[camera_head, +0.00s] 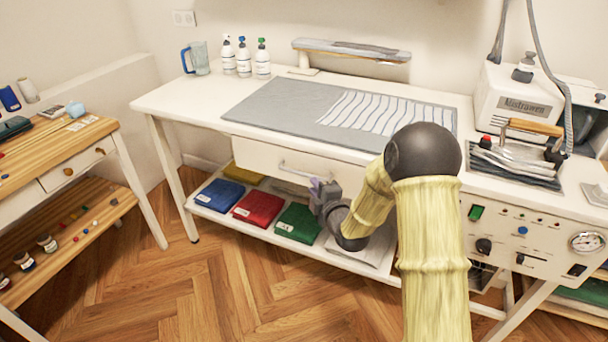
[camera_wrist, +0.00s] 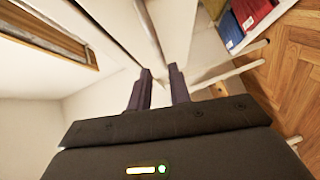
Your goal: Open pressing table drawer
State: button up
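The pressing table (camera_head: 210,100) is white, with a white drawer (camera_head: 255,155) under its front edge. The drawer looks closed or nearly so, and a pale bar handle (camera_head: 290,168) runs across its front. My gripper (camera_head: 316,186) is at the right end of this handle, partly hiding it. In the wrist view, the two dark fingers of my gripper (camera_wrist: 160,70) are apart, with a pale surface in front of them. A thin bar-like line leads toward the gap between the fingertips. I cannot tell whether the fingers touch the handle.
A shelf below the drawer holds folded blue (camera_head: 219,194), red (camera_head: 258,208) and green (camera_head: 297,223) cloths. A control panel (camera_head: 525,240) is at the right of the table. A wooden side table (camera_head: 75,150) stands at the left. The wooden floor (camera_head: 190,290) in front is clear.

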aim_at(304, 174)
jog(key=x, duration=0.8)
jog(key=shift+w+a, duration=0.2)
jog(key=shift+w, duration=0.1)
jog(key=shift+f, duration=0.1)
grip_shut()
